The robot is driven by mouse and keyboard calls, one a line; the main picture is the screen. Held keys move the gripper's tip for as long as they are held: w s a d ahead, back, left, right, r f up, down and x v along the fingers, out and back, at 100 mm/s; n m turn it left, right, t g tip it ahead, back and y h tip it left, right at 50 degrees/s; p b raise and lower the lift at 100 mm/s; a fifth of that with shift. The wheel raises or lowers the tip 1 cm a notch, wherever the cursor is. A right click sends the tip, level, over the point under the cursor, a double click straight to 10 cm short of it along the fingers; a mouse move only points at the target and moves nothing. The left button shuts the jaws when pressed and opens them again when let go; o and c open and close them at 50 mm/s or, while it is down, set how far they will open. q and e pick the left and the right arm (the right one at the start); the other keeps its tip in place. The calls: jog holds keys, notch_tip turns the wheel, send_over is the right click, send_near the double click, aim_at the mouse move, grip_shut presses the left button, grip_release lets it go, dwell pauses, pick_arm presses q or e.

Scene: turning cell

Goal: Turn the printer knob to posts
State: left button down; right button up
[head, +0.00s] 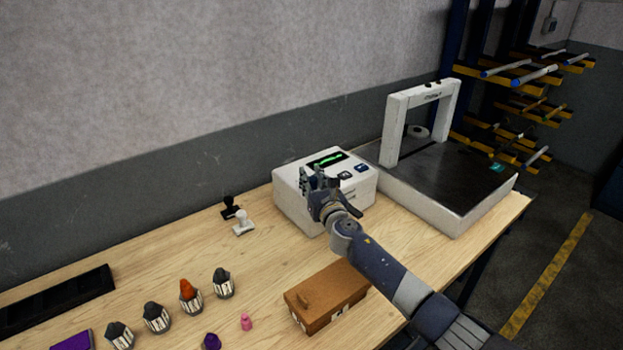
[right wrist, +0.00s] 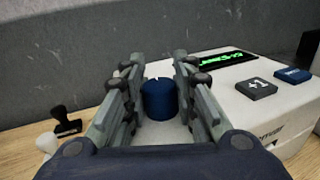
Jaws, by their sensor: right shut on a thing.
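The printer (head: 295,205) is a white box with a green-lit display (head: 328,160) on the wooden bench. Its knob (right wrist: 159,98) is a dark blue cylinder with a small light mark on its top edge, seen in the right wrist view. My right gripper (head: 312,178) is at the left part of the printer's top, and it also shows in the right wrist view (right wrist: 158,90) with a finger on each side of the knob. It is shut on the knob. In the head view the gripper hides the knob. My left gripper is not in view.
Dark and blue buttons (right wrist: 257,89) sit right of the knob. A black stamp (head: 230,207) and a white one (head: 242,223) stand left of the printer. A brown box (head: 325,296) lies in front. A white-framed machine (head: 425,125) stands to the right.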

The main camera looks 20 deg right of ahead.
jog(key=m+h, duration=0.2)
jog(key=h, duration=0.2)
jog(key=shift+a+f+m+b, duration=0.1)
jog(key=shift+m+b, duration=0.2)
jog(key=m+g+h+b, duration=0.1)
jog(key=h, duration=0.1)
jog(key=shift+m+h, duration=0.3)
jog(key=shift+m, duration=0.1)
jog(key=m+g+h+b, duration=0.2)
jog(key=h+b, duration=0.1)
jog(key=m+g+h+b, duration=0.2)
jog(key=h+b, duration=0.1)
jog(key=b, duration=0.1)
jog(key=shift+f+m+h, duration=0.15)
jog(key=shift+m+h, duration=0.15)
jog(key=shift+m, duration=0.1)
jog(key=shift+s+d+m+g+h+b, duration=0.1)
jog(key=shift+d+m+g+h+b, duration=0.1)
jog(key=shift+m+g+h+b, duration=0.75)
jog(key=shift+n+y, duration=0.25)
jog(key=shift+y, duration=0.1)
jog(key=o, duration=1.1)
jog(key=shift+r, duration=0.25)
